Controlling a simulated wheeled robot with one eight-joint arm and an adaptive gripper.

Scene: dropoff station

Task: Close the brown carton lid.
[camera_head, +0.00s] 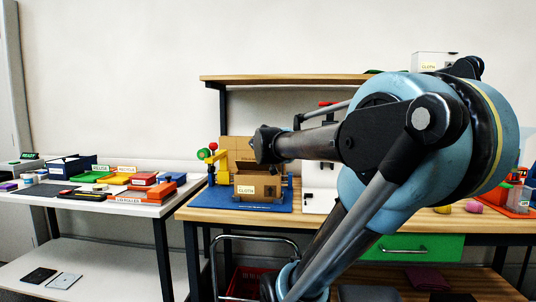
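The brown carton (257,187) stands on a blue mat (236,201) on the wooden workbench, with a label reading CLOTH on its front. Its lid (236,147) stands up at the back, so the carton looks open. My arm crosses in front from the right and hides the right part of the lid. The dark end of my arm, where my gripper (264,145) seems to be, shows in front of the lid, above the carton's front wall. I cannot make out its fingers or whether it touches the lid.
A yellow fixture (219,163) with red and green knobs stands left of the carton. A shelf (290,79) runs above the bench. A white table (92,201) with several bins and boxes stands at left. A green drawer (420,247) is under the bench.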

